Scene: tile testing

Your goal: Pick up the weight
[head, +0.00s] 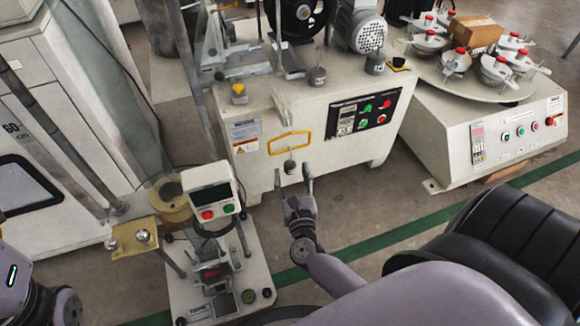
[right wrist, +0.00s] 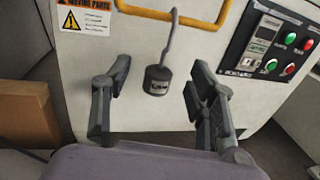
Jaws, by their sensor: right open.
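A small dark grey weight (head: 290,167) with a thin rod rising from its top shows below a yellow handle (head: 290,143) on the front of a white machine. I cannot tell whether the rod touches the handle. My right gripper (head: 293,180) is open, one finger to each side of the weight in the picture, and holds nothing. In the right wrist view the weight (right wrist: 157,82) appears between the two spread fingers (right wrist: 160,76), clear of both. My left gripper is out of view; only part of my left arm shows at the lower left.
The white machine (head: 262,110) has a button panel (head: 362,113) right of the handle. More weights (head: 317,76) stand on its top. A tester with a display (head: 209,190) stands left of my right gripper. A round-table machine (head: 480,145) stands at the right.

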